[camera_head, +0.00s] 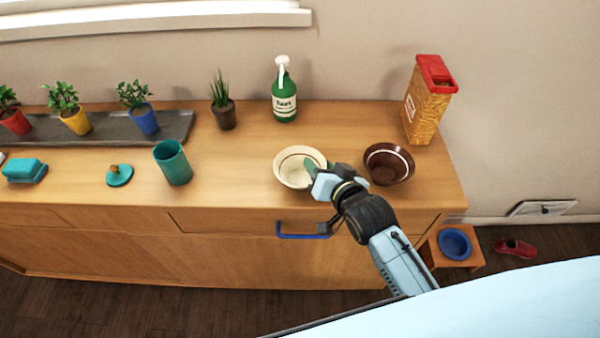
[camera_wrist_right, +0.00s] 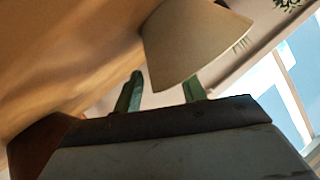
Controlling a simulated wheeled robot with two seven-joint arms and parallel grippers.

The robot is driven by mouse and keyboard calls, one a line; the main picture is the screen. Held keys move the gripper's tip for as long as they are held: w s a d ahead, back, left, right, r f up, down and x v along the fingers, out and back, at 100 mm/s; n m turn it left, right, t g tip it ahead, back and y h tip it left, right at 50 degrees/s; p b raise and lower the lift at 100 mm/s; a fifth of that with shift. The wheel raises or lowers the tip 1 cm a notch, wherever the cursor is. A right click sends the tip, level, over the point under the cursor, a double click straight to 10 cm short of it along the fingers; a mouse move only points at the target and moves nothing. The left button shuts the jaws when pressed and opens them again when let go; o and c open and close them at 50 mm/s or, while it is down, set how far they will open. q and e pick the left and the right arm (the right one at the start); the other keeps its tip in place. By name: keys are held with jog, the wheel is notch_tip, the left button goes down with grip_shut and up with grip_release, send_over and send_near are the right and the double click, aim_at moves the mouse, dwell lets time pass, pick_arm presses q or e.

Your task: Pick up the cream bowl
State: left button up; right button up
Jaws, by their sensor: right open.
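The cream bowl (camera_head: 289,170) stands upright on the wooden counter, left of the brown bowl. My right gripper (camera_head: 308,168) is at the cream bowl's right side, with a green finger over its rim. In the right wrist view the cream bowl (camera_wrist_right: 190,45) is just ahead of the two green fingers of my right gripper (camera_wrist_right: 164,92). The fingers are apart, and one overlaps the bowl's lower edge in the picture. I cannot tell whether they touch it. My left gripper is not in view.
A brown bowl (camera_head: 389,164) stands close to the right of my gripper. A green spray bottle (camera_head: 284,95) and a yellow-red box (camera_head: 428,103) stand behind. A teal cup (camera_head: 173,163) is to the left. The counter between cup and cream bowl is clear.

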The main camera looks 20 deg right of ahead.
jog(key=shift+x, duration=1.15)
grip_shut()
jog(key=s+d+r+h, duration=0.1)
jog(key=s+r, duration=0.1)
jog(key=r, duration=0.5)
jog(key=s+d+r+m+h, duration=0.1)
jog(key=s+d+r, duration=0.1)
jog(key=r, duration=0.5)
jog(key=shift+s+d+r+m+p, duration=0.25)
jog(key=shift+s+r+m+p, duration=0.1)
jog(key=shift+s, duration=0.25)
